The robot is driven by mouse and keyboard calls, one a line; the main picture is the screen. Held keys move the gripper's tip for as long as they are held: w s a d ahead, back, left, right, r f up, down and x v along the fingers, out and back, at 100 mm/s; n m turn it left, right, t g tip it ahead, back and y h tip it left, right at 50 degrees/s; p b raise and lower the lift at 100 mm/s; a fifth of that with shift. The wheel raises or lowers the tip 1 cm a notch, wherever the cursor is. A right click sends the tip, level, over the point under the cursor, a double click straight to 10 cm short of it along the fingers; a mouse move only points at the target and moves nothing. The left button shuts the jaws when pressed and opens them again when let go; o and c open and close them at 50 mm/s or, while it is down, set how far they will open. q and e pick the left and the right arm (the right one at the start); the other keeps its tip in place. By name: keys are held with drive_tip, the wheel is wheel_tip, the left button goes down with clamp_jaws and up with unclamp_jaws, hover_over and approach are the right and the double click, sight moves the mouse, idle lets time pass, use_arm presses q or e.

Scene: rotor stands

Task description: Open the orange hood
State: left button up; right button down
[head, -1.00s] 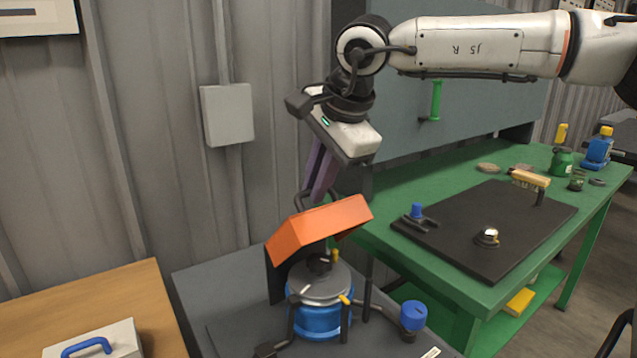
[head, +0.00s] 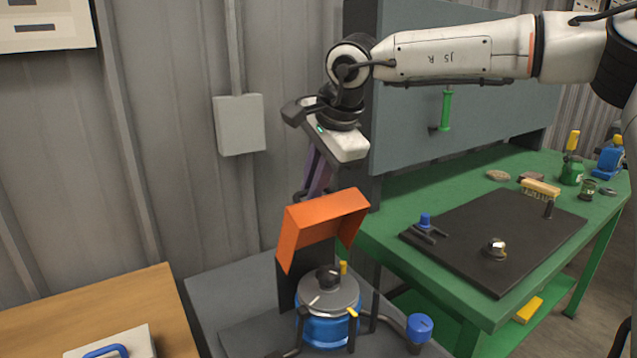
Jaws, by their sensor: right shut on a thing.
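The orange hood (head: 318,217) is tipped up behind a blue rotor unit with a grey lid (head: 330,295), on a dark plate on a grey stand. The hood's open underside faces forward, and the lid below it is uncovered. My right gripper (head: 312,192) is behind the hood's top edge, with its purple fingers pointing down. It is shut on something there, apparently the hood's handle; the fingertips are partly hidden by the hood. My left gripper is not in view.
A green workbench (head: 400,188) with a black mat (head: 465,262) stands at the right. A wooden table (head: 110,310) with a blue-handled case (head: 135,345) is at the lower left. A blue knob (head: 419,328) stands beside the rotor unit. A corrugated wall is close behind.

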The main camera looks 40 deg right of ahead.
drive_tip(key=shift+w, duration=0.35)
drive_tip(key=shift+w+d+p, duration=0.15)
drive_tip(key=shift+w+p, duration=0.65)
drive_tip(key=shift+w, duration=0.6)
drive_tip(key=shift+w+d+f+p, duration=0.15)
drive_tip(key=shift+w+p, duration=0.4)
drive_tip(key=shift+w, duration=0.35)
drive_tip(key=shift+w, duration=0.1)
